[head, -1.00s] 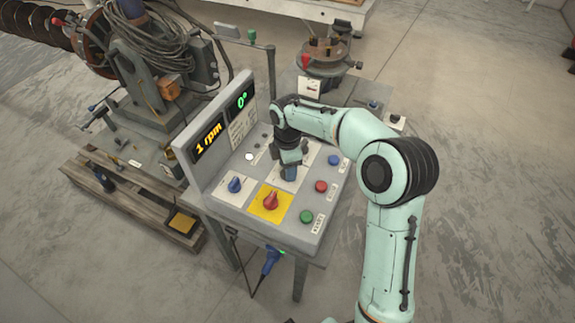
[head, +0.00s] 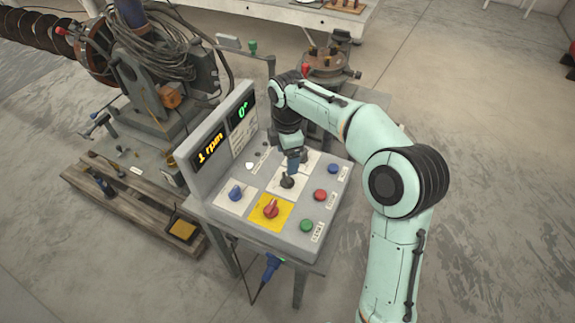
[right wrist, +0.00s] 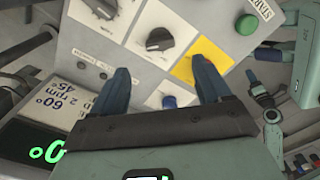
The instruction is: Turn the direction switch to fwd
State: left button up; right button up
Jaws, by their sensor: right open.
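The control panel (head: 262,232) is a grey box with several knobs. A black knob (head: 287,182) on a white plate shows in the head view just below my right gripper (head: 294,172). The same knob shows in the right wrist view (right wrist: 159,40), ahead of and between the fingertips. My right gripper (right wrist: 160,68) is open, empty and apart from it. Another black knob (right wrist: 101,7) is cut off at the top of the wrist view. Plate labels are too small to read, so I cannot tell which knob is the direction switch or its setting. My left gripper is not in view.
A red knob (head: 271,209) on yellow and a blue knob (head: 235,193) stand nearby. Red (head: 320,195), green (head: 306,225) and blue (head: 333,168) buttons line the right side. The upright display (head: 210,146) reads 1 rpm and 0°.

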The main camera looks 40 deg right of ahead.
notch_tip(320, 180, up, 5)
jog(key=shift+f+p, duration=0.2)
jog(key=shift+p, duration=0.15)
jog(key=shift+f, duration=0.1)
dwell(0.3)
